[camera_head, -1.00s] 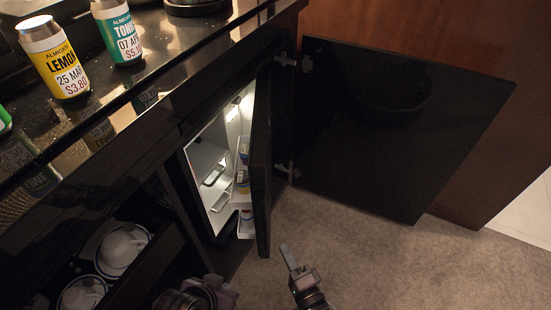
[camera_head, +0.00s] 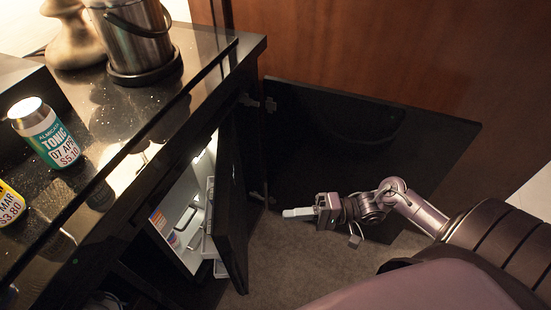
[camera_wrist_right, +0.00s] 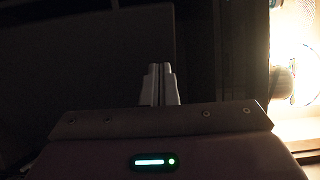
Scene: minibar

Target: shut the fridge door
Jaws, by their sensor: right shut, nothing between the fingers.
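The fridge door (camera_head: 231,205) is a dark slab standing open in the head view, its shelved inner side facing left. The lit fridge interior (camera_head: 182,212) shows left of it, with a few items inside. My right gripper (camera_head: 288,212) is right of the door, on its outer side, with a visible gap between its fingertips and the door. In the right wrist view its fingers (camera_wrist_right: 160,85) are together and empty, and a bright lit area (camera_wrist_right: 297,75) shows at the right edge. My left gripper is not in view.
A black cabinet door (camera_head: 350,150) stands wide open behind my right gripper. The dark counter (camera_head: 110,125) at left carries a tonic can (camera_head: 45,135), a yellow can (camera_head: 8,205) and a metal bucket (camera_head: 135,40). Carpet (camera_head: 290,265) is clear below.

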